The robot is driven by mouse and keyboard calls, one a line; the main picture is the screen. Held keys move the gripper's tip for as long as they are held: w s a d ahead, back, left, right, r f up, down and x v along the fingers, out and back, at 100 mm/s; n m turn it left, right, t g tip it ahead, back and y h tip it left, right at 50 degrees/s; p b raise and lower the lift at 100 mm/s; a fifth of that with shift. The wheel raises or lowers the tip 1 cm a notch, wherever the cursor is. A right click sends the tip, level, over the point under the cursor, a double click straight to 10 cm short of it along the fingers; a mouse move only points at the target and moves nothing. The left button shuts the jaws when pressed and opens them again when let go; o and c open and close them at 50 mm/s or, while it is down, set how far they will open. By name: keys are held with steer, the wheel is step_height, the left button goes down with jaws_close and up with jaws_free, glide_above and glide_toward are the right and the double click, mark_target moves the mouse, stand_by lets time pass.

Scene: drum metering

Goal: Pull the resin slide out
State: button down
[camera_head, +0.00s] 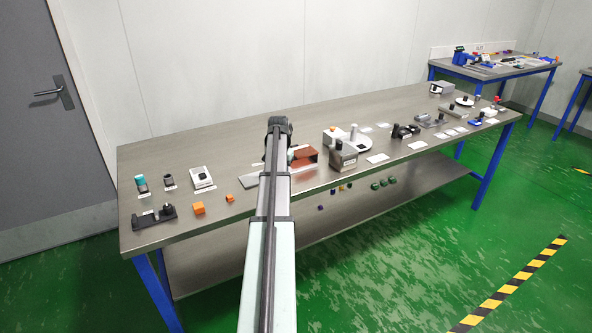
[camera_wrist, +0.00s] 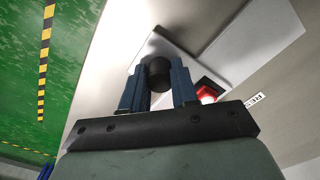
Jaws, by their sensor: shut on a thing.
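In the wrist view, my gripper (camera_wrist: 159,78) has its two blue fingers closed on either side of a dark round knob (camera_wrist: 158,66). The knob stands on a pale metal plate (camera_wrist: 205,65), which looks like the resin slide. A label (camera_wrist: 254,102), partly cut off, appears to read "RESIN" upside down. In the head view, my arm reaches over the table and hides the fingers and the knob.
The long metal table (camera_head: 235,150) carries a grey block with a knob (camera_head: 343,157) and a white round-plated device (camera_head: 357,143) to the right. Orange cubes (camera_head: 198,208) and a black fixture (camera_head: 154,217) lie at left. A red part (camera_wrist: 207,93) shows beside the right finger.

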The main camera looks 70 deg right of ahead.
steer(key=shift+w+a, duration=2.25)
steer(key=c, duration=1.2)
jaws_free()
steer(key=shift+w+a, duration=0.1)
steer(key=shift+w, duration=0.05)
steer(key=shift+o, duration=0.3)
steer(key=shift+r, duration=0.5)
step_height(320, 180, up, 13)
steer(key=shift+f, duration=0.1)
